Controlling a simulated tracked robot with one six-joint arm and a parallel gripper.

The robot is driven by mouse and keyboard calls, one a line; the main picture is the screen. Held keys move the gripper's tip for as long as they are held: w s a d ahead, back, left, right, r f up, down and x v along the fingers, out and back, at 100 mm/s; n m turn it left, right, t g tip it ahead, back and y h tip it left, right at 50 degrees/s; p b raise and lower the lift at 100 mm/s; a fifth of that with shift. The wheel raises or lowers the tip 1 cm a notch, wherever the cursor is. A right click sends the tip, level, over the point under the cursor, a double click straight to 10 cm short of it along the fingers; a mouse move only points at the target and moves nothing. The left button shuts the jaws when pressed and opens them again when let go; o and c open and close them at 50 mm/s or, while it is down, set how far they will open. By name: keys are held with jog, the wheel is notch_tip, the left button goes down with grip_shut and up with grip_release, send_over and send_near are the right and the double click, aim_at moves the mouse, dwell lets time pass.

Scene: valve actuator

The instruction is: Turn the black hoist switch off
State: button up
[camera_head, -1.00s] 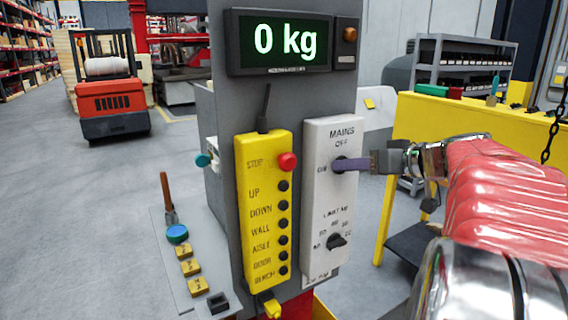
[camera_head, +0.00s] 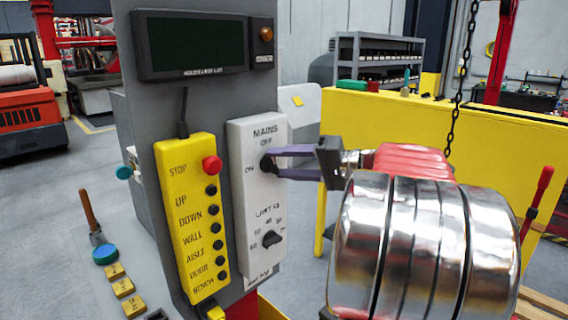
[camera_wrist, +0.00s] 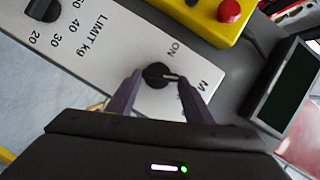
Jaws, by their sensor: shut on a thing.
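The black rotary switch (camera_head: 267,163) sits under the MAINS lettering on the white panel (camera_head: 254,205), with OFF above it and ON to its left. My gripper (camera_head: 273,163) reaches it from the right, its two purple fingers around the knob. In the wrist view my gripper (camera_wrist: 160,80) has one finger on each side of the switch (camera_wrist: 155,75), closed on it. The knob's pale mark points right, toward the MAINS side and away from the ON lettering; the OFF lettering is hidden there. The display (camera_head: 193,45) is dark.
A yellow pendant (camera_head: 192,215) with a red STOP button (camera_head: 212,165) stands close left of the panel. A black limit knob (camera_head: 272,239) is below the switch. A hanging chain (camera_head: 461,75) and a yellow barrier (camera_head: 390,125) are to the right.

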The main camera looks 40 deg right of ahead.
jog(key=m, duration=0.1)
jog(key=m+t+y, duration=0.1)
jog(key=m, duration=0.1)
jog(key=f+m, duration=0.1)
jog(key=shift+d, duration=0.3)
dwell(0.4)
jog(key=o, duration=1.1)
jog(key=shift+c, duration=0.2)
jog(key=shift+r, duration=0.1)
jog(key=v, duration=1.3)
jog(key=shift+s+f, duration=0.4)
jog(key=shift+d, duration=0.15)
